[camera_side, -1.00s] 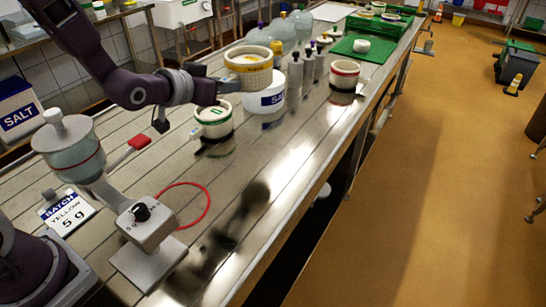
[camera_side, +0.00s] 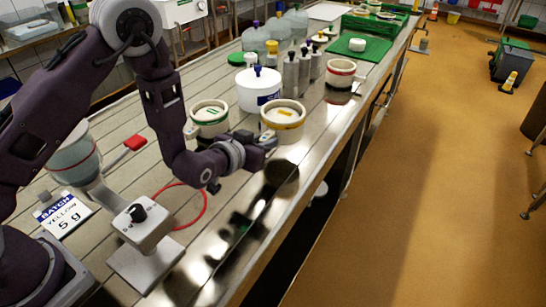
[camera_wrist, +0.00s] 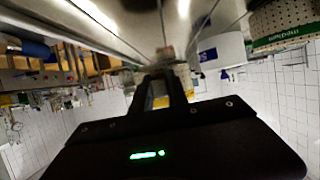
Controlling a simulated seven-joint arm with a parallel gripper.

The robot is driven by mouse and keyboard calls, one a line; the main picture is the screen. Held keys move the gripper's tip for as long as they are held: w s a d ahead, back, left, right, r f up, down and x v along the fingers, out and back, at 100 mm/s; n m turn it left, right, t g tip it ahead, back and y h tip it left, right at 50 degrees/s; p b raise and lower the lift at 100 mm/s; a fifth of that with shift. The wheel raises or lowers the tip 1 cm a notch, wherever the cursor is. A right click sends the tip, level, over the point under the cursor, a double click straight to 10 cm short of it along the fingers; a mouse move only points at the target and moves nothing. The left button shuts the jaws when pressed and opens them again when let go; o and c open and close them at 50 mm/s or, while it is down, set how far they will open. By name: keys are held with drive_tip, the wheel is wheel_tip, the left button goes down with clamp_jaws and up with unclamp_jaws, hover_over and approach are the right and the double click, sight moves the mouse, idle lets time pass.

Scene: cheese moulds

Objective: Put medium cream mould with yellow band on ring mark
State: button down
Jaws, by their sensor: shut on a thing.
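The cream mould with a yellow band (camera_side: 284,124) is held upright at the far end of my arm, apparently above the bench; a dark shadow or reflection lies below it. My gripper (camera_side: 266,141) is shut on its near side. In the wrist view my gripper's fingers (camera_wrist: 161,88) point ahead, with a small piece of yellow and pale surface (camera_wrist: 161,101) between them. The red ring mark (camera_side: 205,205) lies on the bench, left of and nearer than the held mould, partly hidden by my arm and the dispenser.
A green-banded mould (camera_side: 210,127) stands just left of the held one. A salt tub (camera_side: 250,97), several grey bottles and a red-banded mould (camera_side: 341,77) stand behind. A dispenser (camera_side: 147,227) and a batch sign reading yellow 5 g (camera_side: 65,217) stand near the ring.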

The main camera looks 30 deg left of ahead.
sight(265, 172)
wheel_tip(265, 172, down, 6)
drive_tip(key=shift+r, duration=0.1)
drive_tip(key=shift+f, duration=0.25)
drive_tip(key=c, duration=1.3)
unclamp_jaws()
